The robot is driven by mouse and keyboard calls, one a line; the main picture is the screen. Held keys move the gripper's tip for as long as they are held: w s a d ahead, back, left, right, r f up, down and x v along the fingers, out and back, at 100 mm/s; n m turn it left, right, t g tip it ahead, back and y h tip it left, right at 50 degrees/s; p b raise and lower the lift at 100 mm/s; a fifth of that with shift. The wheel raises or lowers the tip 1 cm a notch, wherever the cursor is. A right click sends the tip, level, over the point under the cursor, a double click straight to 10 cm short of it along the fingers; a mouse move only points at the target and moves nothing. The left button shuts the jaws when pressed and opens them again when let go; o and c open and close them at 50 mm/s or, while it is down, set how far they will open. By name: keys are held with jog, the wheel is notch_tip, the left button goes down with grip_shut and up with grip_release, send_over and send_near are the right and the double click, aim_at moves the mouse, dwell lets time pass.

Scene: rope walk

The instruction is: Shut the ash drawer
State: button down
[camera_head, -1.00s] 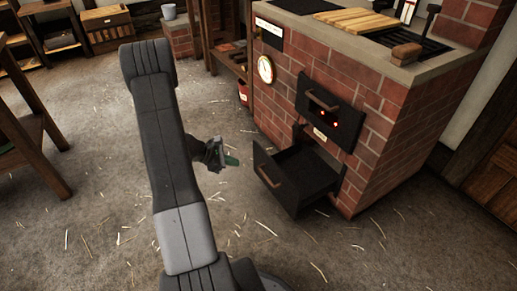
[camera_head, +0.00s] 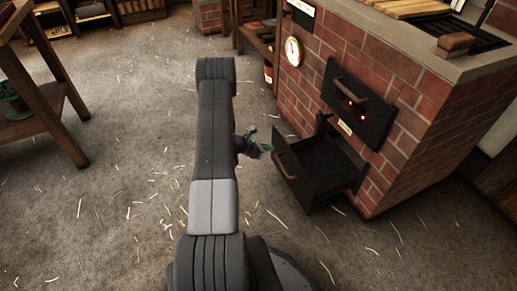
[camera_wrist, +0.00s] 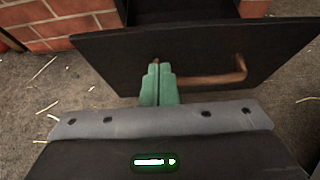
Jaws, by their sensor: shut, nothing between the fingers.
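The ash drawer (camera_head: 318,172) is a black box low in the brick stove, pulled well out, with a brown bar handle (camera_head: 287,164) on its front. In the wrist view the drawer front (camera_wrist: 200,52) stands straight ahead, with its handle (camera_wrist: 215,76) across the middle. My gripper (camera_head: 262,149) is shut and empty, with green fingers that also show in the wrist view (camera_wrist: 157,72). The fingertips are at the drawer front, close to the left end of the handle; I cannot tell whether they touch. The fingers hide part of that end.
The brick stove (camera_head: 400,110) has a closed black fire door (camera_head: 358,105) with a handle above the drawer. A wooden table (camera_head: 45,130) stands at the left and a wooden shelf (camera_head: 258,45) behind. The straw-strewn floor between is free.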

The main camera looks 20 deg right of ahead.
aim_at(285, 145)
jog(key=d, duration=0.1)
jog(key=d+b, duration=0.1)
jog(key=d, duration=0.3)
jog(key=shift+w+d+f, duration=0.2)
jog(key=shift+f, duration=0.2)
